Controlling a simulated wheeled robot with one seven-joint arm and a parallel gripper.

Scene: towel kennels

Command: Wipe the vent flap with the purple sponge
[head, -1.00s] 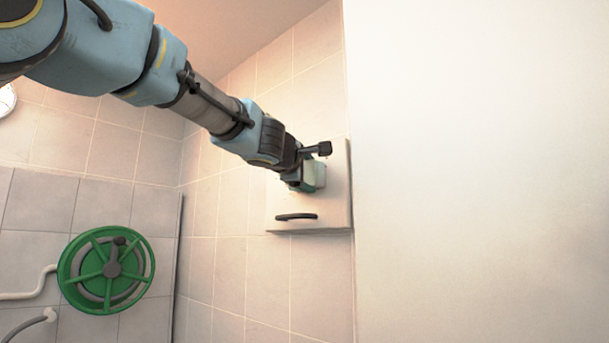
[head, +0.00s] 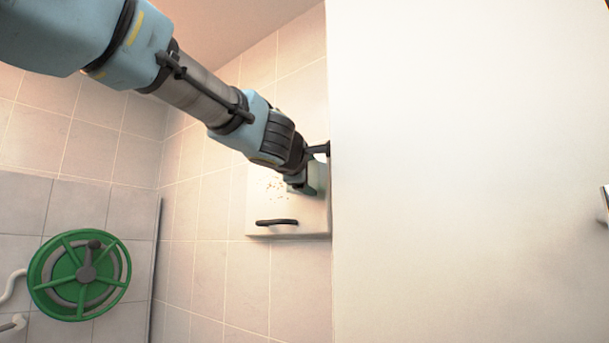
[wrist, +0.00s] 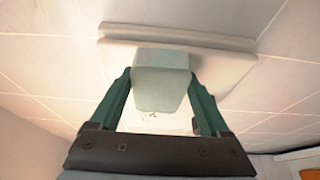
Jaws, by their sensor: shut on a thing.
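The vent flap (head: 263,212) is a white square panel with a black handle (head: 277,222) on the tiled wall. A patch of brown specks (head: 274,184) lies on it, left of my gripper. My gripper (head: 308,183) is at the flap's right side, partly cut off by the white wall edge. In the wrist view its green fingers are shut on a pale, whitish block (wrist: 160,82), apparently the sponge; it looks pale, not purple. The block is in front of the flap (wrist: 225,72); I cannot tell whether it touches. A few specks show below the block.
A large white wall (head: 460,170) stands close on the right and hides what is behind it. A green hand-wheel reel (head: 80,275) is mounted on grey tiles at the lower left. The tiled wall below the flap is bare.

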